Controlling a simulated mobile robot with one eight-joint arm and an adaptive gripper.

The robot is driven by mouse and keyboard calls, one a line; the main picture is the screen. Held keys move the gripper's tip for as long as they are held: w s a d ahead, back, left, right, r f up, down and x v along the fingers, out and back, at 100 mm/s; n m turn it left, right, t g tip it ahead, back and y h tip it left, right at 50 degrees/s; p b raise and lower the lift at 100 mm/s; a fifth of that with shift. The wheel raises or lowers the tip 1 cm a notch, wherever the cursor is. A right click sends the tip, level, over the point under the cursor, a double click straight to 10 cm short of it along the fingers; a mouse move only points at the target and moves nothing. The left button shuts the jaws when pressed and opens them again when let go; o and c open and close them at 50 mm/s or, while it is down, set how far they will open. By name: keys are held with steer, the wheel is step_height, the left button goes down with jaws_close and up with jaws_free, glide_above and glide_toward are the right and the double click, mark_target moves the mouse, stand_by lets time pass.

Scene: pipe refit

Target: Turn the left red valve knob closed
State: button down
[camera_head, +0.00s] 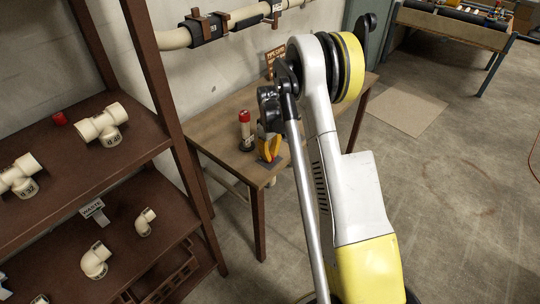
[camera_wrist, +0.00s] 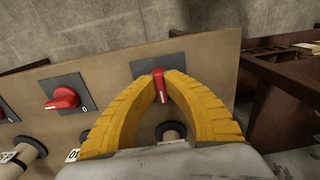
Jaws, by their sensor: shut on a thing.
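In the wrist view my gripper (camera_wrist: 163,84) has its two yellow fingers closed around a red valve knob (camera_wrist: 160,88) on a dark square plate (camera_wrist: 146,68). The knob's pale pointer line runs nearly upright in the picture. A second red knob (camera_wrist: 62,99) sits on its own dark plate to the left, apart from the fingers, with a 0 mark beside it. The gripped knob is the rightmost knob in this view. In the head view my gripper (camera_head: 268,148) is low over the wooden table; the knobs are not clear there.
The wooden table (camera_head: 225,132) bears a red-and-white cylinder (camera_head: 245,128) left of my gripper. A brown shelf (camera_head: 70,160) with white pipe fittings stands at left. A wall pipe (camera_head: 240,18) runs above the table. Open floor (camera_head: 450,170) lies at right.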

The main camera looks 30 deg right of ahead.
stand_by(0.3)
steer(key=c, duration=1.5)
jaws_free()
step_height(320, 180, up, 12)
